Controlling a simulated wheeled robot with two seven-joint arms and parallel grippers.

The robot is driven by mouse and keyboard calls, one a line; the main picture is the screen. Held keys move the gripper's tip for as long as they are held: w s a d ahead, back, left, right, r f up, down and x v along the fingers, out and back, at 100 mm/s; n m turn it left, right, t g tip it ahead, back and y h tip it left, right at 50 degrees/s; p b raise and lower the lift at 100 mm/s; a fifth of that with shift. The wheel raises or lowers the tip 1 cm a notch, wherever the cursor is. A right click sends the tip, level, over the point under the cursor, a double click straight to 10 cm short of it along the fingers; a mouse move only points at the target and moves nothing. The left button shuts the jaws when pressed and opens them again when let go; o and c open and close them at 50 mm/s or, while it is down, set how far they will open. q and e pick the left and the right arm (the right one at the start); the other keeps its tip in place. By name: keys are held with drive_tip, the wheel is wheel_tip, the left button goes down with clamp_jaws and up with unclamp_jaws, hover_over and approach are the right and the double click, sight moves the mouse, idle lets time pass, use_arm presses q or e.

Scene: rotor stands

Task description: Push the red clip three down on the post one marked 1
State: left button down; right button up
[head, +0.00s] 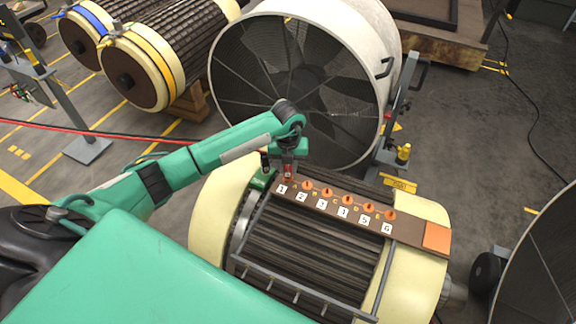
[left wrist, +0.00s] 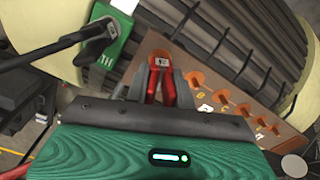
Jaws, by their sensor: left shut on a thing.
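My left gripper (head: 288,172) points down at the left end of a brown board (head: 410,231), over the place by the label 1 (head: 282,189). In the left wrist view its fingers (left wrist: 158,88) are shut on the red clip (left wrist: 160,68), which has a small pale mark on top. The post at label 1 is hidden under the clip and fingers, so I cannot tell how far down the clip sits. My right gripper is not in view.
Several orange posts (head: 327,193) with numbered labels run right along the board to an orange square (head: 436,236). A green block (head: 262,179) with a dark cabled plug (left wrist: 92,40) stands close left of the gripper. A large fan drum (head: 300,85) stands behind.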

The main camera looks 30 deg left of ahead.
use_arm(q)
drive_tip(key=shift+f, duration=0.4)
drive_tip(key=c, duration=1.1)
unclamp_jaws()
